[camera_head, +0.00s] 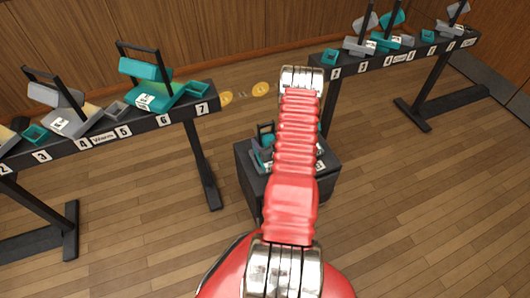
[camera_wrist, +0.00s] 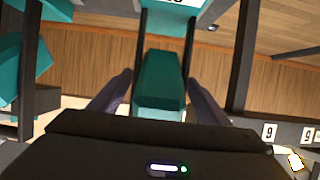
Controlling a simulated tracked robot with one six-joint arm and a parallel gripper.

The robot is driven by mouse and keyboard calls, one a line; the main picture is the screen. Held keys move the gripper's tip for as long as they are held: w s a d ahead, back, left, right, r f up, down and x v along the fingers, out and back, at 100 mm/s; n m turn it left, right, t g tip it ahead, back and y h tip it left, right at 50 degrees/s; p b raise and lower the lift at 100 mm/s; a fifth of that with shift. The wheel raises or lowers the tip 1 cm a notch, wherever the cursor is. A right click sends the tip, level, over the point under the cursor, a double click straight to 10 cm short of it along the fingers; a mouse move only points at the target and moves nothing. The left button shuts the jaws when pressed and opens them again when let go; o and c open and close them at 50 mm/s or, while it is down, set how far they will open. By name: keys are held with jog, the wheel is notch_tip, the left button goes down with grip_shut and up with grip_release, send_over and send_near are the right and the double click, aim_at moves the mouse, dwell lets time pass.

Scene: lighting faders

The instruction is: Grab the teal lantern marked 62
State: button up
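In the wrist view a teal lantern part (camera_wrist: 162,82) lies between my two finger-like jaws, with dark bars close on both sides. My gripper (camera_wrist: 158,78) has its jaws apart; I cannot tell whether they touch the teal part. A white label is cut off at the top edge, and I cannot read 62. In the head view a teal lantern (camera_head: 145,70) with a black handle and white label stands on the left rack. Another teal lantern (camera_head: 391,20) is on the right rack. My arm hides the gripper's fingers there.
The left rack (camera_head: 185,118) and right rack (camera_head: 400,65) have numbered front edges and also carry grey lanterns (camera_head: 68,112). A dark box (camera_head: 247,180) with labelled things on it stands partly behind my arm. Wood floor is open between the racks' legs.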

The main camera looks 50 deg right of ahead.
grip_shut()
dwell(0.7)
